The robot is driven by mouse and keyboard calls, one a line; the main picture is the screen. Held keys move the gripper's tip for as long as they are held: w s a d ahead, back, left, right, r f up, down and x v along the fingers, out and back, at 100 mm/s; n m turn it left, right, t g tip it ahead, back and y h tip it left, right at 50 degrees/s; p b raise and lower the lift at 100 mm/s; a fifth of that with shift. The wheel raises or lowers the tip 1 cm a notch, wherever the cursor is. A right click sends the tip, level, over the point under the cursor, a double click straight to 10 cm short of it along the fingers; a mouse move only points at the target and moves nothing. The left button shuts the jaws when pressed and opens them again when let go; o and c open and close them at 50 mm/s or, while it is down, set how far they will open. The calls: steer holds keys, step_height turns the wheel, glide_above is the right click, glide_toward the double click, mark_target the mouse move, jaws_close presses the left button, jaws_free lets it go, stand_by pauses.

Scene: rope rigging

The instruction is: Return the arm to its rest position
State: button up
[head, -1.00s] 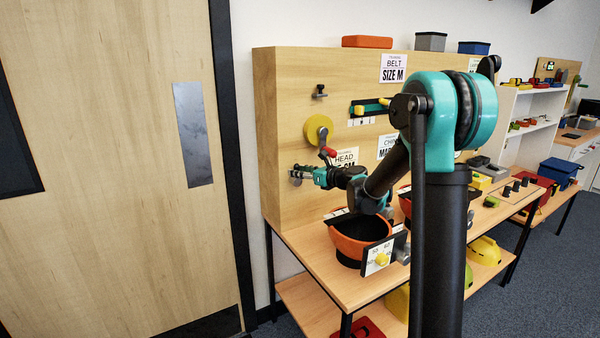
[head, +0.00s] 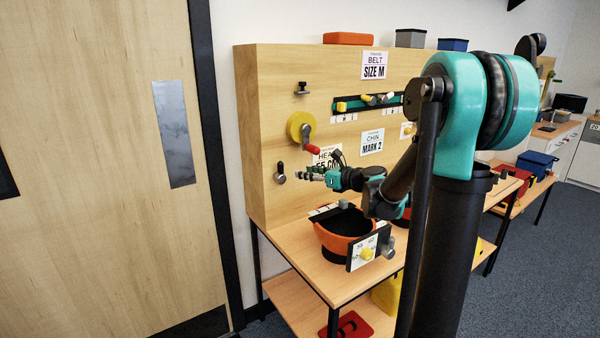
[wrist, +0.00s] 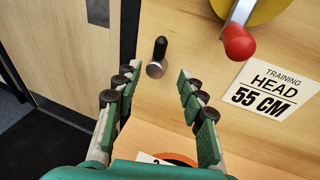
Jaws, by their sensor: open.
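My gripper (head: 308,173) is open and empty in front of the wooden board (head: 262,100), to the right of a small dark knob (head: 280,173) low on the board. In the wrist view, my gripper's fingers (wrist: 155,98) are spread apart, and the black-and-silver knob (wrist: 157,58) shows beyond the gap between them, apart from both. My arm reaches out from the right, over the bench. The gripper is above and behind an orange bowl-like helmet (head: 345,228) on the bench.
A yellow disc (head: 300,126) with a red-handled crank (head: 312,149) is just above my gripper. A white dial plate (head: 366,252) stands in front of the helmet. A sliding rail (head: 352,104) sits higher on the board.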

steer(key=shift+s+d, duration=0.1)
steer(key=shift+d, duration=0.05)
steer(key=s+d+f+n+g+h, duration=0.2)
steer(key=s+f+n, duration=0.4)
steer(key=s, duration=0.2)
steer(key=s+d+f+n+g+h, duration=0.2)
steer(key=s+f+n+h, duration=0.1)
steer(key=s+f+n, duration=0.3)
steer(key=s+d+f+n+h, duration=0.2)
steer(key=s+d+f+n, duration=0.1)
steer(key=s, duration=0.3)
steer(key=s+d+f+n+g+h, duration=0.1)
steer(key=s+d+f+n+h, duration=0.1)
steer(key=s+d+f+n, duration=0.2)
steer(key=s+d+f+n+g+h, duration=0.1)
steer(key=s+d+f+n+h, duration=0.2)
steer(key=s+d+n, duration=0.3)
steer(key=shift+s+f+n, duration=0.35)
steer(key=shift+s+n, duration=0.35)
steer(key=shift+s, duration=0.55)
steer(key=shift+w, duration=0.1)
